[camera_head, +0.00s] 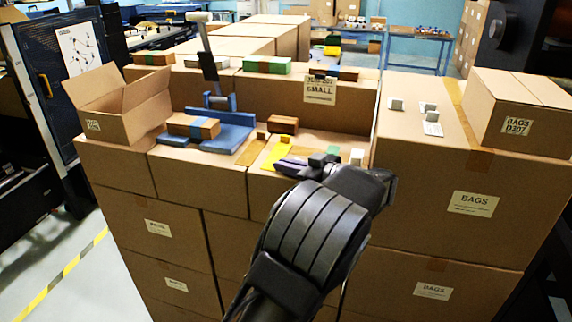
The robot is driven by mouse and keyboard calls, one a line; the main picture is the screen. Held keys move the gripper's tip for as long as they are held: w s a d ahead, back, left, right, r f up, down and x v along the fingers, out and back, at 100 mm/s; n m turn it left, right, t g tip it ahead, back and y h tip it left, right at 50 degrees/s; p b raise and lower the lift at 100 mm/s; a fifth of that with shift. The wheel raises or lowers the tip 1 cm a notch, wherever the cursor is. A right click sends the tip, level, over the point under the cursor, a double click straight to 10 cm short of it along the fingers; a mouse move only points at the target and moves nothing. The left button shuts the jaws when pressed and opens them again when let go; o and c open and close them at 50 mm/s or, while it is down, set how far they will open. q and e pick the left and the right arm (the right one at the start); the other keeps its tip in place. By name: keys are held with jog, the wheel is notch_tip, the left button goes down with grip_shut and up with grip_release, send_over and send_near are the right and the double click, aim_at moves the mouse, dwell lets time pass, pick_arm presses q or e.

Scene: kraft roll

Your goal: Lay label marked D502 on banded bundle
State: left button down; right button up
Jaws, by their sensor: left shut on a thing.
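My left gripper (288,166) reaches in from the bottom middle, low over the front carton tops. Its fingers are shut at the edge of a flat yellow card (277,156); the contact is partly hidden, and no writing is readable on the card. Small white tags (432,128) stand and lie on the right carton; D502 cannot be read on any. My right gripper is not in view.
A brown block (283,124) and a white block (356,156) lie near the gripper. Coloured packs (266,65) line the back.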

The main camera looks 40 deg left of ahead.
pick_arm(q)
jog(key=c, duration=2)
grip_release()
jog(key=shift+f, duration=0.15)
jog(key=shift+c, duration=0.2)
jog(key=o, duration=0.5)
jog(key=shift+c, duration=0.2)
jog(key=d+r, duration=0.2)
jog(key=d, duration=0.9)
jog(key=shift+s+d+r, duration=0.35)
jog(key=shift+s+d, duration=0.05)
